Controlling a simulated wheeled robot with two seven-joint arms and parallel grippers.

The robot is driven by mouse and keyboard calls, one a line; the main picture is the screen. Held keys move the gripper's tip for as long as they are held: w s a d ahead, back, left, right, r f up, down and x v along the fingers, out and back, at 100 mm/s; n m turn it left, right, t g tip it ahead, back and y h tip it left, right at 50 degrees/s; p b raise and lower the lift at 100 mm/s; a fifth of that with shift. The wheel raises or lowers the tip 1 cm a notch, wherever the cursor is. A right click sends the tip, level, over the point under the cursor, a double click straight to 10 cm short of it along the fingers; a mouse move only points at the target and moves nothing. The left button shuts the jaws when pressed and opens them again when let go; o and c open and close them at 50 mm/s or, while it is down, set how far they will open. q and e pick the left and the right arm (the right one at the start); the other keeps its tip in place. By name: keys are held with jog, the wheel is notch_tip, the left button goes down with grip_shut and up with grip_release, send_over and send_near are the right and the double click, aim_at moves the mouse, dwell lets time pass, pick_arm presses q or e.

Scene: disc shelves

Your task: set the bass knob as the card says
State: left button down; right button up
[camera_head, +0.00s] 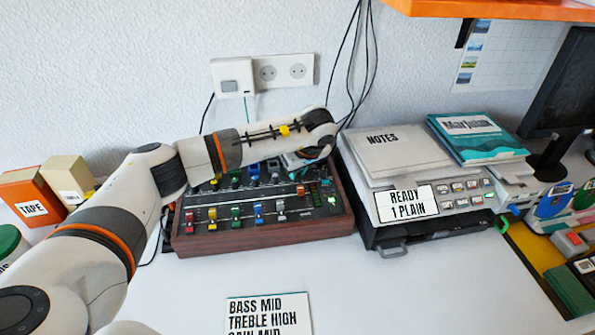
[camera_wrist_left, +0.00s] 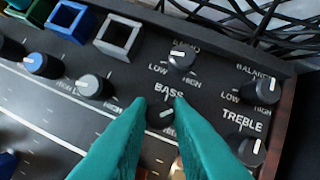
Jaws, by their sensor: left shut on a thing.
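The mixer (camera_head: 265,239) is a dark panel in a brown wooden case. The card (camera_head: 267,314) lies on the desk in front of it and reads "BASS MID", "TREBLE HIGH" and a partly cut-off "GAIN MID". My left gripper (camera_head: 306,161) reaches over the mixer's back right part. In the left wrist view its teal fingers (camera_wrist_left: 163,118) are shut on the bass knob (camera_wrist_left: 165,113), just under the "BASS" label. The knob is dark with a pale pointer mark; the fingers hide its sides and its scale words. The treble knob (camera_wrist_left: 252,149) is to its right. My right gripper is out of view.
The echo knob (camera_wrist_left: 182,56) and balance knob (camera_wrist_left: 262,91) are close by. A grey machine (camera_head: 450,200) with a "READY 1 PLAIN" display and a notes stack (camera_head: 395,150) stands right of the mixer. Boxes (camera_head: 32,203) stand left. Cables hang behind. The front desk is mostly clear.

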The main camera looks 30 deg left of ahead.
pick_arm(q)
jog(key=n, duration=0.2)
jog(key=n+g, duration=0.1)
jog(key=n, duration=0.1)
jog(key=shift+w+r+n+y, duration=0.1)
jog(key=shift+w+n+y, duration=0.1)
jog(key=shift+n+y, duration=0.15)
jog(key=n+g, duration=0.2)
jog(key=n, duration=0.2)
jog(key=shift+w, duration=0.1)
jog(key=shift+n, duration=0.25)
jog(key=c, duration=1.3)
grip_release()
jog(key=b+v, duration=0.1)
jog(key=v, duration=1.1)
jog(key=shift+w, duration=0.15)
